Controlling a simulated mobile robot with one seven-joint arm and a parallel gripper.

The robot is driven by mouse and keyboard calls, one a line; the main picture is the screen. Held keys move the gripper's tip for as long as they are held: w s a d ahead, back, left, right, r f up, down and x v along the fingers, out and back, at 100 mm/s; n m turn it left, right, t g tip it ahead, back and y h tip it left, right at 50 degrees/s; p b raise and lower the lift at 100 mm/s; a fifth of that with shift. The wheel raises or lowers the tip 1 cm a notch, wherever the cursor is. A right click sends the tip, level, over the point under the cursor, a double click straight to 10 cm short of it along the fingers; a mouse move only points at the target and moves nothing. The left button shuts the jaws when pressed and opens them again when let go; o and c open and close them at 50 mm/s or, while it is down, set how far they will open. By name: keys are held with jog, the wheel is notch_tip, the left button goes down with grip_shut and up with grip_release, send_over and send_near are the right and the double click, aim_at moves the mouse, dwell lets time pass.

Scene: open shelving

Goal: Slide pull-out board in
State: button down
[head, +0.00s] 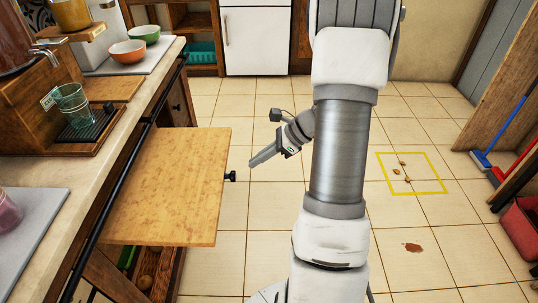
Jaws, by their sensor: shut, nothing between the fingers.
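The pull-out board (172,190) is a light wooden panel. It sticks out to the right from under the counter on the left, well over the floor. The board's inner end is hidden under the counter.
The counter (40,178) with a black rail (120,175) runs along the left. Below the board, an open drawer (170,270) holds several items. A yellow floor square (431,191) with small brown pieces and a brown stain (413,247) lie right. Tiled floor between is clear.

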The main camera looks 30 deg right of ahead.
aim_at(147, 165)
jog(key=w+a+f+b, duration=0.1)
jog(key=w+a, duration=0.2)
jog(key=a, duration=0.2)
jog(key=shift+f, duration=0.3)
jog(key=shift+w, duration=0.2)
jog(key=w+a, duration=0.4)
jog(key=a, duration=0.2)
jog(key=w+a+p, duration=0.1)
jog(key=w+a, duration=0.4)
jog(key=a, duration=0.2)
jog(key=w+a+p, duration=0.1)
jog(key=w+a, duration=0.3)
jog(key=a, duration=0.3)
jog(key=shift+w+a, duration=0.15)
jog(key=shift+w, duration=0.15)
